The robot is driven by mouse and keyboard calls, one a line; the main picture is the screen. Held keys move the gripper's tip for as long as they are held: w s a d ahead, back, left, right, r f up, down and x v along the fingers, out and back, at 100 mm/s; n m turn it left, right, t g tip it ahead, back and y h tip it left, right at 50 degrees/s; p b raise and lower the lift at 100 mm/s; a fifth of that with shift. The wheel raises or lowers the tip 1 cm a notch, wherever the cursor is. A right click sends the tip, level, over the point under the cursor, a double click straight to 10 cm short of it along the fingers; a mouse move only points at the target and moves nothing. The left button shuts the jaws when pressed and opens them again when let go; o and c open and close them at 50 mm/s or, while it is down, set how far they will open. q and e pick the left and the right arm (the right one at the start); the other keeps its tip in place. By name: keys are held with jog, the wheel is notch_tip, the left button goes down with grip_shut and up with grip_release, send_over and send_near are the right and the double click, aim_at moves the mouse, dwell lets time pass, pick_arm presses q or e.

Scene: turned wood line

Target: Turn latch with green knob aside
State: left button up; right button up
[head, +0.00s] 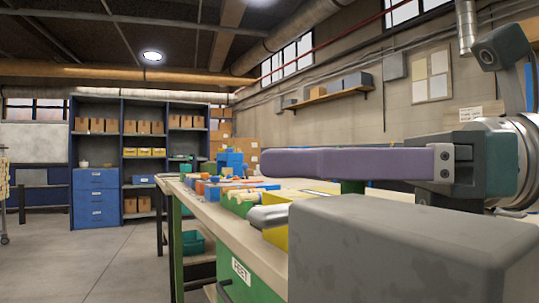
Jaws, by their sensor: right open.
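My right gripper (275,163) reaches in from the right above the workbench. One long purple finger shows side-on and points left; the other finger is not visible, so the gap does not show. I see nothing held at its tip. A small green upright piece (353,186) shows just below the finger; I cannot tell whether it is the green knob. I cannot make out the latch. My left gripper is not in view.
The workbench (208,206) carries a yellow bin (276,237), wooden pieces (240,196) and blue items (230,160) at its far end. A large grey block hides its near right part. Blue shelving (97,152) stands behind.

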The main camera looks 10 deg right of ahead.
jog(key=c, duration=1.1)
grip_shut()
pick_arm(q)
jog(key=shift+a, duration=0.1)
